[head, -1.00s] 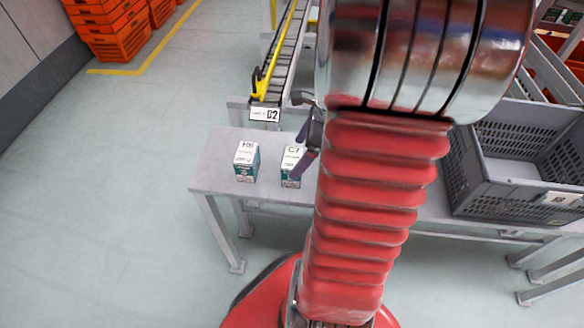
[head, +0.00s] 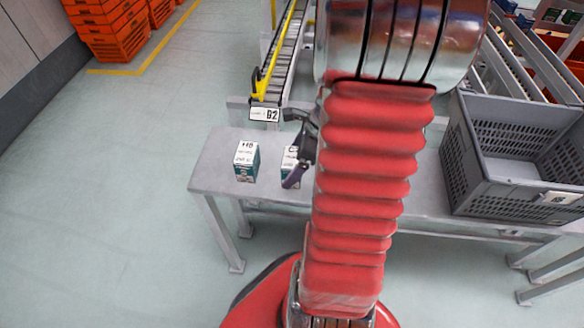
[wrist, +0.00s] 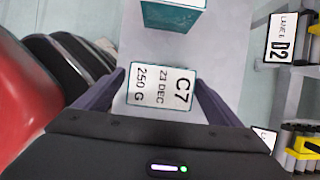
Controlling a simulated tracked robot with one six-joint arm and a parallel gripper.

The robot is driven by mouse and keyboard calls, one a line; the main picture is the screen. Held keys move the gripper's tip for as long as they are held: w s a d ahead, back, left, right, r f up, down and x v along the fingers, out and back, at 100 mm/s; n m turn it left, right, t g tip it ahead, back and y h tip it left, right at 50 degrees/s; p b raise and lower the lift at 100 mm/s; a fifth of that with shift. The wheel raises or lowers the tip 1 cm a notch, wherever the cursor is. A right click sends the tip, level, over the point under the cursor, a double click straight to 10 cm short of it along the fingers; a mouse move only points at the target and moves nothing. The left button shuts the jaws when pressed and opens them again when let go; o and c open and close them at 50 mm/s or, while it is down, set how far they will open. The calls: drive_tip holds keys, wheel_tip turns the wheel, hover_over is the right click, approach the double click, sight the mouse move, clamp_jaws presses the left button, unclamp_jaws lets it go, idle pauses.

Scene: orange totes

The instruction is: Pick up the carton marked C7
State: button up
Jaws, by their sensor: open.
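The carton marked C7 (head: 289,160) stands on the grey table (head: 215,170), partly hidden behind my gripper and arm in the head view. In the wrist view its white top (wrist: 161,88) reads C7, 23 DEC, 250 G. My gripper (wrist: 160,85) is open, with one dark purple finger on each side of the carton. I cannot tell whether the fingers touch it. In the head view my gripper (head: 298,160) is right at the carton.
A second white and teal carton (head: 246,162) stands to the left on the table; it also shows in the wrist view (wrist: 172,16). A grey crate (head: 480,185) stands on the right. A conveyor labelled D2 (head: 278,65) lies behind. Orange totes (head: 115,35) are stacked at the far left.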

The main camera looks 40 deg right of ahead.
drive_tip(key=shift+c, duration=0.2)
drive_tip(key=c, duration=1.3)
drive_tip(key=shift+r, duration=0.1)
wheel_tip(320, 180, up, 10)
drive_tip(key=shift+f, duration=0.1)
idle(0.3)
